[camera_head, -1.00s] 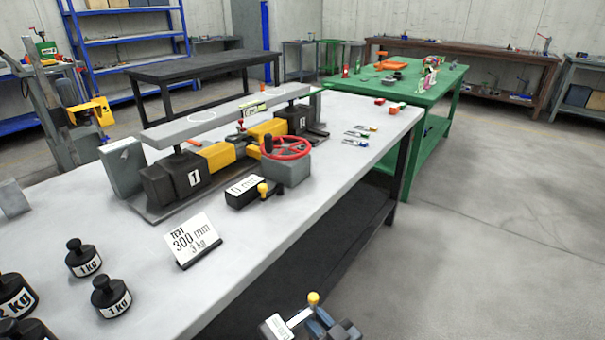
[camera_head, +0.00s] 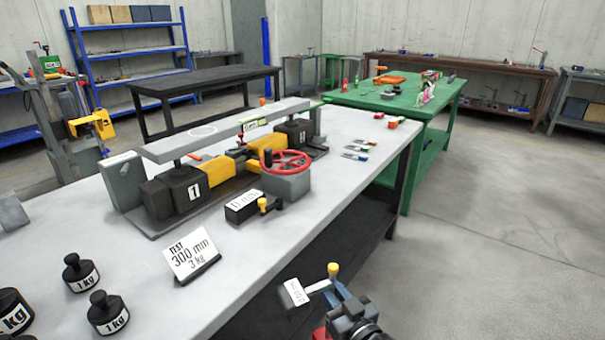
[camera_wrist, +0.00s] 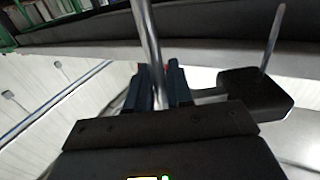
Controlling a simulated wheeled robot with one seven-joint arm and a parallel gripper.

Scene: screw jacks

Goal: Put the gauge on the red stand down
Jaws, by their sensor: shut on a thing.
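My gripper (camera_head: 347,316) is at the bottom of the head view, off the front edge of the grey table. It is shut on the post of a gauge stand, with a yellow knob (camera_head: 333,268) on top. A side arm carries the gauge (camera_head: 293,292), a small dark box with a pale label. A bit of red (camera_head: 320,333) shows beside the gripper, probably the red stand, mostly hidden. In the wrist view a metal post (camera_wrist: 150,45) runs up between the dark fingers (camera_wrist: 158,85), and the dark gauge box (camera_wrist: 255,92) with a thin rod is at right.
The grey table (camera_head: 225,285) holds a jack rig with a red handwheel (camera_head: 285,162), a black "0 mm" block (camera_head: 243,206), a "300 mm 3 kg" card (camera_head: 190,258) and black weights (camera_head: 107,313). Its front strip is partly clear. A green table (camera_head: 430,105) stands behind.

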